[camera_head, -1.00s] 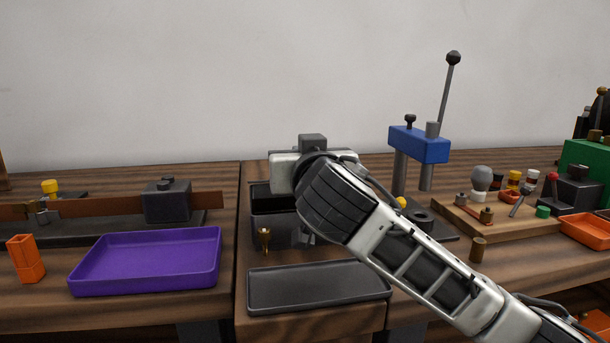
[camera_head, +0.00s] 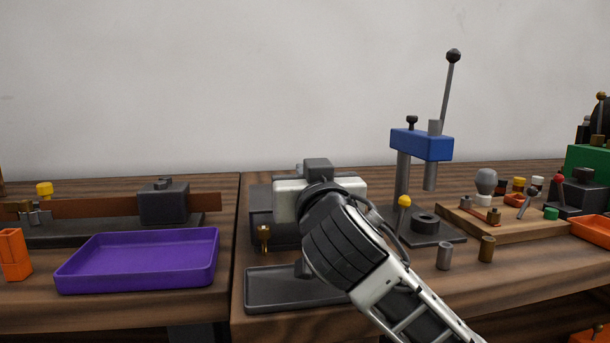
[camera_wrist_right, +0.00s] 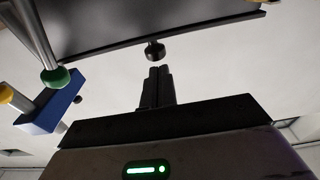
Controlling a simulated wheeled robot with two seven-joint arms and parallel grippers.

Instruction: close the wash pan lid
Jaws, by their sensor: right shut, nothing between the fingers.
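The wash pan (camera_head: 262,222) is a dark grey box with a brass tap on its front, partly hidden behind my right gripper (camera_head: 303,268) in the head view. Its visible top is a grey surface, and the lid looks down over it, though my gripper hides much. In the right wrist view, seen upside down, a dark flat panel, likely the lid (camera_wrist_right: 150,22), carries a round knob (camera_wrist_right: 154,51). The shut, empty fingers (camera_wrist_right: 157,72) are close to this knob, with a small gap showing. My left gripper is not in view.
A dark shallow tray (camera_head: 265,303) lies in front of the pan. A purple tray (camera_head: 140,262) is left.

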